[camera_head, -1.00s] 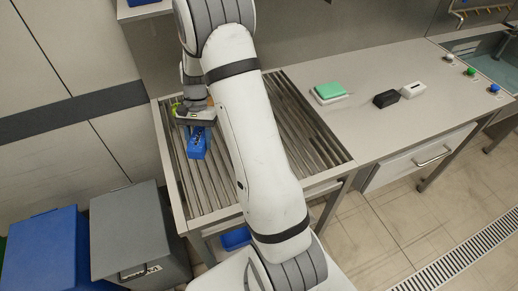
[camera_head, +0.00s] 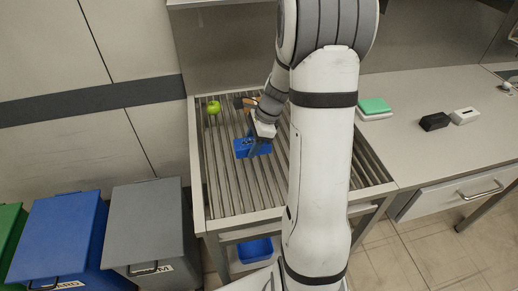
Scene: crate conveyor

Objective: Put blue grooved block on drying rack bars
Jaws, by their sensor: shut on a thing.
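The blue grooved block (camera_head: 244,149) is at the fingers of my gripper (camera_head: 256,144), over the left part of the drying rack. My gripper is shut on it. I cannot tell whether the block touches the bars or is just above them. The drying rack bars (camera_head: 222,185) run from back to front inside a pale metal frame. My arm hides much of the rack's right half.
A green apple (camera_head: 213,107) lies at the rack's back left. A brownish object (camera_head: 243,102) is partly hidden behind my wrist. The counter at right holds a green sponge (camera_head: 375,105), a black block (camera_head: 434,122) and a white block (camera_head: 464,116). Lidded bins, including a grey one (camera_head: 150,225), stand at left.

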